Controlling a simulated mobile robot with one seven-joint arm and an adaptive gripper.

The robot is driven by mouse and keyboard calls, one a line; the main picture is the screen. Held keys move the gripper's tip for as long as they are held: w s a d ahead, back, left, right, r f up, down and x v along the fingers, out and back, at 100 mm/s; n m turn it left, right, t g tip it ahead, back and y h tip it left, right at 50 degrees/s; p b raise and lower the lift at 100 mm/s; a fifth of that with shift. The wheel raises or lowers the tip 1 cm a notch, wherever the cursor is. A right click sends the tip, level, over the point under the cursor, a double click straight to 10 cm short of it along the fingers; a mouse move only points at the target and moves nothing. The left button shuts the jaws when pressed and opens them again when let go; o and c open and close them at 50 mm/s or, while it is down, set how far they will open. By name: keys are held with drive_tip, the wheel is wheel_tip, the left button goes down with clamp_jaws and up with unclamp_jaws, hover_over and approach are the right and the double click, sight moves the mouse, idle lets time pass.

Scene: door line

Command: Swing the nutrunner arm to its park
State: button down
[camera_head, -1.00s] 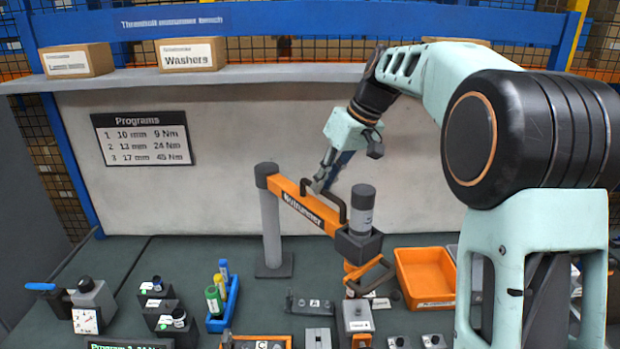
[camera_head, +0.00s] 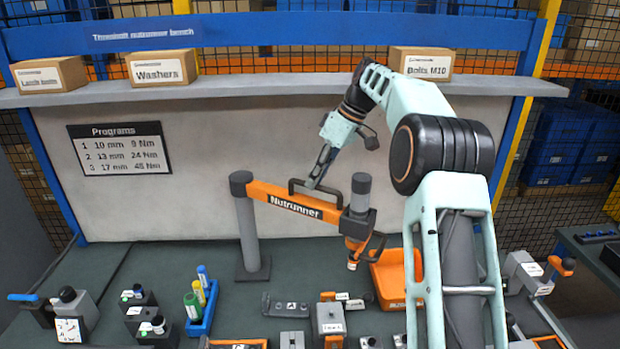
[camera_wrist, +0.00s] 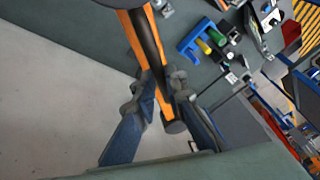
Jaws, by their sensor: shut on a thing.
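The orange nutrunner arm (camera_head: 275,198) reaches right from a grey post (camera_head: 250,225) on the bench. A black handle (camera_head: 314,184) stands on top of the arm. The dark tool head (camera_head: 357,222) hangs at its right end, above the bench near the orange bin. My gripper (camera_head: 314,183) is shut on the handle from above. In the wrist view my gripper's fingers (camera_wrist: 160,95) close around the dark handle bar, with the orange arm (camera_wrist: 130,40) behind it. A park rest for the arm cannot be made out.
An orange bin (camera_head: 391,282) sits below the tool head, partly behind my arm. The shelf (camera_head: 230,92) with boxes crosses above. The back left of the bench is clear.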

drive_tip(key=shift+w+d+n, duration=0.4)
drive_tip(key=shift+w, duration=0.25)
drive_tip(key=c, duration=2)
unclamp_jaws()
drive_tip(key=shift+o, duration=0.2)
drive_tip(key=shift+r, duration=0.1)
drive_tip(key=d, duration=1.2)
drive_tip(key=shift+s+d+r, duration=0.3)
drive_tip(key=shift+s+r, duration=0.15)
